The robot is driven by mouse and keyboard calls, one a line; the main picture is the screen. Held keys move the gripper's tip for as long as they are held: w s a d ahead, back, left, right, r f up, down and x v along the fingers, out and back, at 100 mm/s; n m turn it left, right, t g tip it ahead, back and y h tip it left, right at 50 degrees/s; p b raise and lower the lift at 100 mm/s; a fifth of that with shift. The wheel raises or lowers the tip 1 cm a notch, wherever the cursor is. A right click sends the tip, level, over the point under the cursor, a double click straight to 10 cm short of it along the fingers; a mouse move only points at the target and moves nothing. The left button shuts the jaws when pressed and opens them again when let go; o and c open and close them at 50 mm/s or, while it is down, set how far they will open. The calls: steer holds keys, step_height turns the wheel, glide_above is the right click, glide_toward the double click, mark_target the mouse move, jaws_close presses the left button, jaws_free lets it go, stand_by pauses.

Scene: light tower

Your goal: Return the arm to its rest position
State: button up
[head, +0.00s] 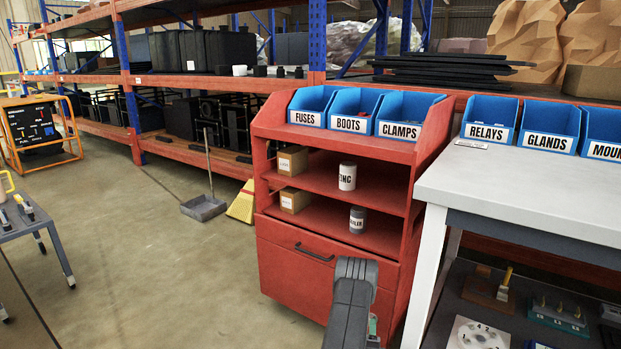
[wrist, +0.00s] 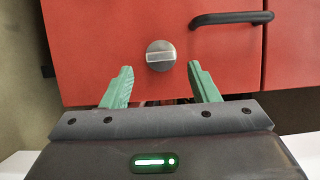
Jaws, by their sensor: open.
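My gripper (wrist: 160,67) is open, with its two green fingers spread apart and nothing between them. In the wrist view it faces the red cabinet front, with a round metal knob (wrist: 160,55) just beyond the fingertips. In the head view my arm reaches in from the bottom toward the lower right of the red cabinet (head: 285,262). Only a bit of green shows there beside the arm, and the knob is hidden.
A black drawer handle (wrist: 232,18) juts from the cabinet; it also shows in the head view (head: 314,252). A grey-topped workbench (head: 500,190) stands close on the right. A dustpan (head: 204,207) and yellow broom head (head: 241,203) are left of the cabinet. The floor at left centre is clear.

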steer(key=p+v, duration=0.4)
steer(key=v, duration=0.8)
steer(key=w+d+r+n+g+h+p, duration=0.1)
steer(key=w+n+g, duration=0.5)
steer(key=w+n, duration=0.7)
steer(key=shift+w+d+r+h+p, duration=0.25)
steer(key=shift+w+r+h+p, duration=0.45)
steer(key=shift+h+p, duration=0.8)
steer(key=shift+w+f+n, duration=0.1)
steer(key=shift+f+n, duration=0.15)
steer(key=shift+n, duration=0.05)
